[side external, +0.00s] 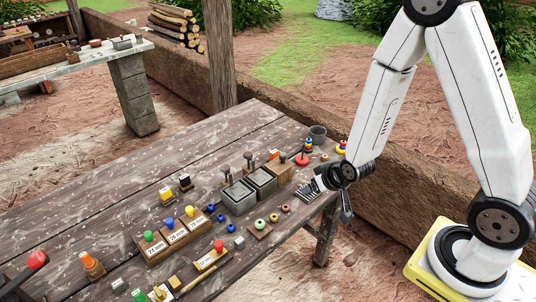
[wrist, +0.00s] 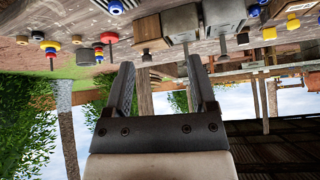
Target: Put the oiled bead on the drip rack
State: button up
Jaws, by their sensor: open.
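I cannot tell which is oiled. A dark ridged piece at the table's right corner (side external: 307,190) may be the drip rack; my gripper is close beside it and partly blends with it. In the wrist view my gripper (wrist: 160,72) is open, with nothing between its fingers. That view is upside down, with the tabletop along its top edge.
Two grey bins (side external: 238,197) stand mid-table beside a wooden block (side external: 278,169). Stacked coloured rings on posts (side external: 303,158) and a grey cup (side external: 317,134) stand at the back right. Labelled wooden blocks with coloured knobs (side external: 172,238) are nearer the front. Bare planks lie at the left.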

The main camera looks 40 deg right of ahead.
jog(key=s+a+r+n+g+y, duration=0.1)
jog(key=s+a+r+n+g, duration=0.1)
jog(key=s+r, duration=0.6)
notch_tip(320, 180, up, 2)
jog(key=a+g, duration=0.1)
jog(key=g, duration=0.1)
jog(key=shift+a+n+g, duration=0.15)
jog(key=shift+n+g, duration=0.15)
jog(key=shift+g, duration=0.1)
jog(key=shift+w, duration=0.1)
